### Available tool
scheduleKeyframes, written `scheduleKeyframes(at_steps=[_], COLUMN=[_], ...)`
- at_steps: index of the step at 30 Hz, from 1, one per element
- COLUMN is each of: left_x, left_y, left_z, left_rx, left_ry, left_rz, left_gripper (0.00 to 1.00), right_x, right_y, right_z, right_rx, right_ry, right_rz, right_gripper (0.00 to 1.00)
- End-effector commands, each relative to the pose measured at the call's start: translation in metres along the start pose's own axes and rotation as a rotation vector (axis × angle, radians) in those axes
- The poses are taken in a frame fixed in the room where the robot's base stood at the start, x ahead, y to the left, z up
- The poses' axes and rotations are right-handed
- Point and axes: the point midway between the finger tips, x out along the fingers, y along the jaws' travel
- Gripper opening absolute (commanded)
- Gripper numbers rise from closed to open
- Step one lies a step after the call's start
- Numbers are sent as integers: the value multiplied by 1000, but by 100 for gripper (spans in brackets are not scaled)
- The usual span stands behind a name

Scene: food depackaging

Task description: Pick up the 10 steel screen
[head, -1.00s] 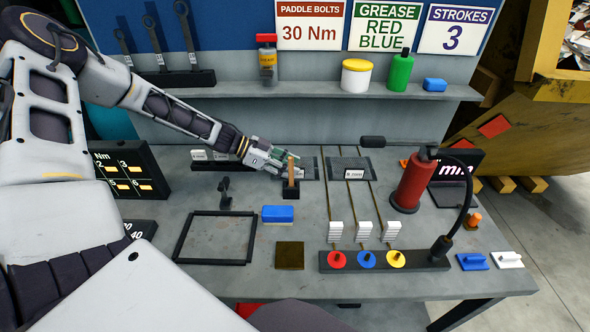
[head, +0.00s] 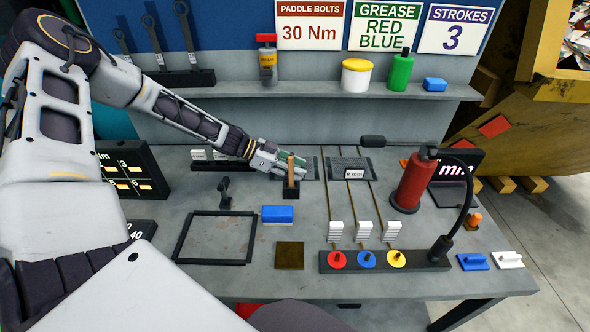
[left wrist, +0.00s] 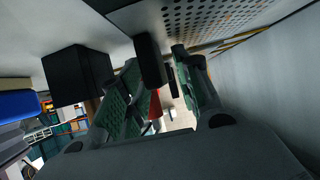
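A perforated grey screen (head: 308,172) lies at the back of the bench, partly behind my left gripper; its label is hidden in the head view, so I cannot read its size. Its holes show at the top of the left wrist view (left wrist: 215,18). Another mesh screen (head: 350,163) lies to its right with a small white label. My left gripper (head: 298,170) is at the near screen's left side. In the left wrist view its green-padded fingers (left wrist: 163,92) are apart, with a small black piece (left wrist: 150,60) by the fingertips. No grip on it shows. My right gripper is out of view.
A wooden-handled tool in a black block (head: 291,191) stands just in front of the left gripper. A black frame (head: 181,238), blue block (head: 278,214), red cylinder (head: 413,185) and rods with white stacks (head: 365,231) occupy the bench. A shelf (head: 300,91) runs above.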

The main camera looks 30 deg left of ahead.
Motion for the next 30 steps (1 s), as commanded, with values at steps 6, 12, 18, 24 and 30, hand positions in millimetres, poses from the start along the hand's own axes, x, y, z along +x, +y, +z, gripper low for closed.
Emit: scheduleKeyframes(at_steps=[6, 12, 18, 24, 30], left_x=[0, 0, 0, -2, -6], left_y=[0, 0, 0, 0, 0], left_z=[0, -1, -1, -4, -13], left_rx=[0, 1, 1, 2, 2], left_ry=[0, 1, 1, 2, 2], left_rz=[0, 0, 0, 0, 0], left_gripper=[0, 0, 0, 0, 0], right_x=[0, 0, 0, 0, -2], right_y=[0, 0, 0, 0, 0], right_z=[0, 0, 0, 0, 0], right_rx=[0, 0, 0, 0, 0], right_ry=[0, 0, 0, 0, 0], right_rz=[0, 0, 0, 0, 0], right_gripper=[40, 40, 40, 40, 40])
